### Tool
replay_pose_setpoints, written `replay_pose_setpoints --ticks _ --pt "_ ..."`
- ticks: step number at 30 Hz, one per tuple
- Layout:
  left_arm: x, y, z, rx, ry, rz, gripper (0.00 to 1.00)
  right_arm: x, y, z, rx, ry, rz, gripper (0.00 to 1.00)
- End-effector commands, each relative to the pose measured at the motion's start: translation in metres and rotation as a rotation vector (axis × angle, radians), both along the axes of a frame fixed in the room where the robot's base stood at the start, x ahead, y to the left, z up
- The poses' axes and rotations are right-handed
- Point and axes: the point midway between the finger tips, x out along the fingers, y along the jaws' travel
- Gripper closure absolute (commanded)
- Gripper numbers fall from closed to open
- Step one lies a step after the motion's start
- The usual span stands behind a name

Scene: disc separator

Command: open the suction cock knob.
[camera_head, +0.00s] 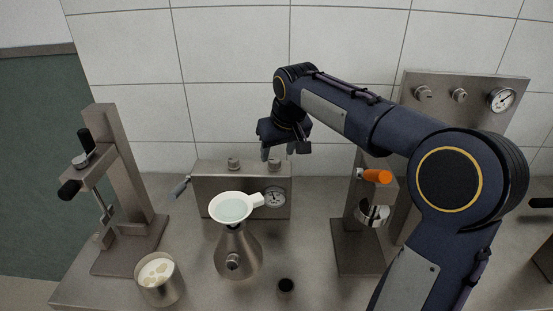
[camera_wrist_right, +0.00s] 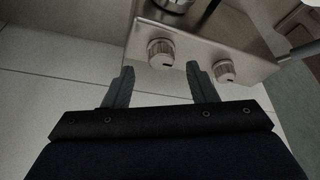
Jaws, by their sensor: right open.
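A metal box with a gauge (camera_head: 213,203) stands at the back of the bench, with two small round knobs on top. The left knob (camera_head: 233,163) and the right knob (camera_head: 273,165) are bare. My right gripper (camera_head: 278,151) is open and empty, just above the right knob. In the right wrist view my fingers (camera_wrist_right: 160,78) point toward the nearer-gauge knob (camera_wrist_right: 160,50), which shows between and beyond the fingertips; the other knob (camera_wrist_right: 224,70) lies to its right. No label shows which is the suction cock knob. My left gripper is out of view.
A flask (camera_head: 237,252) with a white funnel (camera_head: 230,207) stands before the box. A cup (camera_head: 160,280) and a lever stand (camera_head: 128,180) are at left. A stand with an orange handle (camera_head: 377,176) and a back panel with knobs (camera_head: 480,84) are at right.

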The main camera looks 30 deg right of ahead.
Motion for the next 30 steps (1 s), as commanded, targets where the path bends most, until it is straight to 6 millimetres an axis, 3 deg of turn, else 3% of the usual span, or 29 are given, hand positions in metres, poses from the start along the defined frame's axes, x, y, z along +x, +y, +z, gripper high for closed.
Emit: replay_pose_setpoints --ticks 6,17,27,30 --pt "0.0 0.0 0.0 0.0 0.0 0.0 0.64 0.01 -0.002 -0.026 0.0 0.003 -0.001 0.48" --pt "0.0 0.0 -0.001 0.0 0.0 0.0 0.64 0.012 -0.001 -0.031 0.001 -0.001 -0.001 0.48" --pt "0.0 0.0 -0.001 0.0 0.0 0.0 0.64 0.012 -0.001 -0.031 0.001 -0.001 -0.001 0.93" --pt "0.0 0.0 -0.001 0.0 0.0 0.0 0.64 0.012 -0.001 -0.031 0.001 -0.001 -0.002 0.93"
